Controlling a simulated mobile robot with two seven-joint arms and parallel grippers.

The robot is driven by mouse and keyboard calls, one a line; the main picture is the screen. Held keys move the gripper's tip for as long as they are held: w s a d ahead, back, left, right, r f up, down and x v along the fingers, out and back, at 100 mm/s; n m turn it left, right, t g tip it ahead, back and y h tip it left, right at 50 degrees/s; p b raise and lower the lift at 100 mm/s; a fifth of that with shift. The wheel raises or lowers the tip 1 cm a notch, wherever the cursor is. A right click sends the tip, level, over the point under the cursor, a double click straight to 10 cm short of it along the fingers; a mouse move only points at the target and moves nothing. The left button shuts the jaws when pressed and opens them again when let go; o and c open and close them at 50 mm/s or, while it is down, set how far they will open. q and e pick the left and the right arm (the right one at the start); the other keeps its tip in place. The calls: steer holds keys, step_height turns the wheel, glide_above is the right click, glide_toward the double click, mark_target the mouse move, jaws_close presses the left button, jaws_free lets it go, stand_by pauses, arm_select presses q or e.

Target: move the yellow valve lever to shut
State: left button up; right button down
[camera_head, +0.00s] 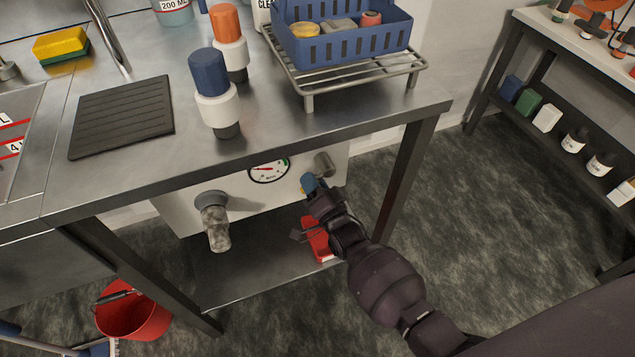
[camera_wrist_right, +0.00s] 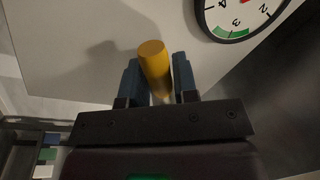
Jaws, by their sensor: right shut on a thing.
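The yellow valve lever (camera_wrist_right: 155,65) shows in the right wrist view as a rounded yellow grip between two blue fingers. My right gripper (camera_wrist_right: 158,85) is shut on it. In the head view my right gripper (camera_head: 312,183) is at the right part of the white panel (camera_head: 182,213) under the bench top, and only a sliver of yellow shows beside its fingers. The valve's pivot and the lever's full angle are hidden by the gripper. A round gauge (camera_head: 268,171) sits just left of the gripper and also shows in the wrist view (camera_wrist_right: 240,14). My left gripper is not in view.
The bench leg (camera_head: 403,180) stands right of my arm. A red item (camera_head: 317,240) lies on the lower shelf.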

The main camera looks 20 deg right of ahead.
steer(key=m, duration=0.1)
steer(key=r+m, duration=0.1)
steer(key=m, duration=0.1)
steer(key=a+m+h, duration=0.1)
steer(key=m, duration=0.1)
steer(key=shift+r+t, duration=0.3)
steer(key=shift+r, duration=0.1)
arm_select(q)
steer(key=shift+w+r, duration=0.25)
arm_select(e)
steer(key=shift+a+r+m+h, duration=0.1)
steer(key=shift+r+m+h, duration=0.25)
steer(key=shift+m, duration=0.75)
steer(key=shift+r+m+h, duration=0.25)
steer(key=shift+r+m, duration=0.15)
steer(key=shift+m, duration=0.7)
steer(key=c, duration=0.9)
jaws_free()
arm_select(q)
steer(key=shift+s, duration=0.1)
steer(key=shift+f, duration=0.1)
